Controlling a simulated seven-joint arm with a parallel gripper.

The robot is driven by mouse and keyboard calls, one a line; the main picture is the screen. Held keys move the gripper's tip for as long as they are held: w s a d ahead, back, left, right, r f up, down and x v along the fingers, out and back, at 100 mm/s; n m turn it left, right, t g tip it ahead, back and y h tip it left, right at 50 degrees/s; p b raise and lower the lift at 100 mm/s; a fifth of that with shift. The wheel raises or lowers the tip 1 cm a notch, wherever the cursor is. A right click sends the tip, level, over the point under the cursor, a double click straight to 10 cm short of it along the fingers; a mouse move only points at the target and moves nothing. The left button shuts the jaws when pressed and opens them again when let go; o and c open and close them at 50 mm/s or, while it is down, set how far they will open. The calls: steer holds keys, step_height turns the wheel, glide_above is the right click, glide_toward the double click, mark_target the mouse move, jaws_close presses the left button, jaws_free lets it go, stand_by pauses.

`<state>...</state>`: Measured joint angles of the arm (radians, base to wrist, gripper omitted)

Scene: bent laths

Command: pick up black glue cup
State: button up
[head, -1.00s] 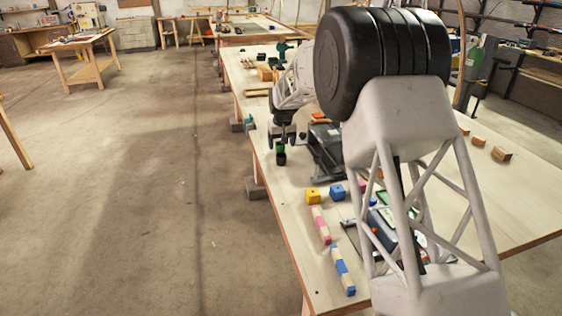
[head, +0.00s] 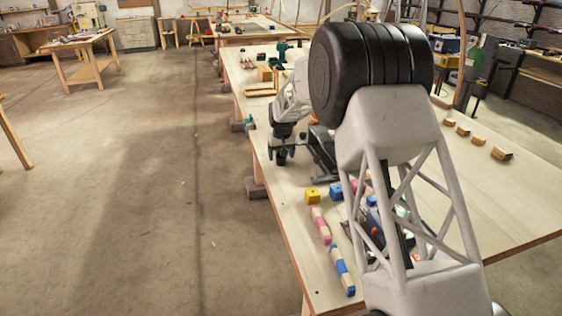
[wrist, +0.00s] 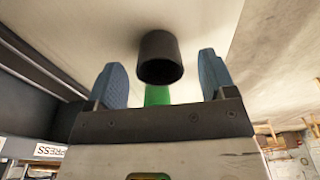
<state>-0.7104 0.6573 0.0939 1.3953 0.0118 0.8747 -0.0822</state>
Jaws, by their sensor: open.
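The black glue cup (wrist: 160,55) shows in the wrist view as a dark cylinder between the two blue fingertips, with gaps on both sides. A green part (wrist: 158,95) shows just below it in that picture, towards the palm; I cannot tell whether it is joined to the cup. My gripper (wrist: 160,68) is open, and its fingers do not touch the cup. In the head view my gripper (head: 281,153) is low over the left edge of the bench and largely hides the cup.
A dark machine (head: 323,150) stands close to the right of my gripper on the bench (head: 460,190). A yellow block (head: 313,195), a blue block (head: 336,191) and pink and blue striped pieces (head: 321,225) lie nearer. Small wooden pieces (head: 478,139) lie at the right.

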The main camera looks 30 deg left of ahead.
steer(key=shift+a+f, duration=0.1)
steer(key=shift+f, duration=0.85)
steer(key=c, duration=1)
steer(key=shift+r, duration=5)
